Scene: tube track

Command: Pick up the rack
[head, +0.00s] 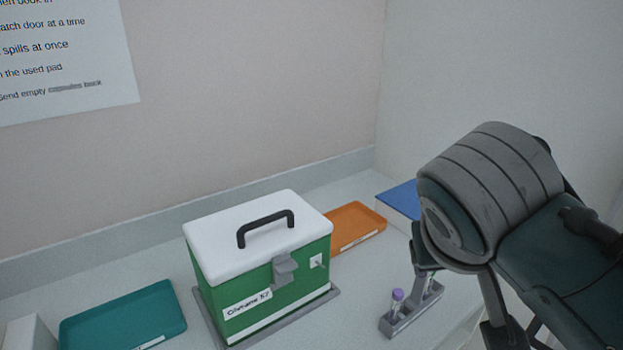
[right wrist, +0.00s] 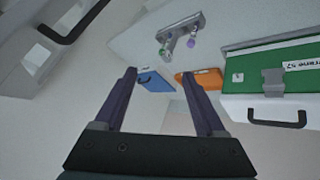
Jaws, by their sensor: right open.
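The rack (head: 400,321) is a small grey holder standing on the counter to the right of the green box. A purple-capped tube (head: 397,299) stands in its near end; my right arm overlaps its far end. In the right wrist view the rack (right wrist: 181,27) appears upside down beyond the fingertips, with a purple cap (right wrist: 191,43) and a green cap (right wrist: 162,51) on it. My right gripper (right wrist: 158,73) is open, with nothing between its fingers, apart from the rack. My left gripper is in neither view.
A green box with white lid (head: 262,262) stands on a grey base left of the rack. An orange tray (head: 357,222) and blue item (head: 400,198) lie behind. A teal tray (head: 122,315) is at left. Walls close the back and right. Counter in front of the orange tray is clear.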

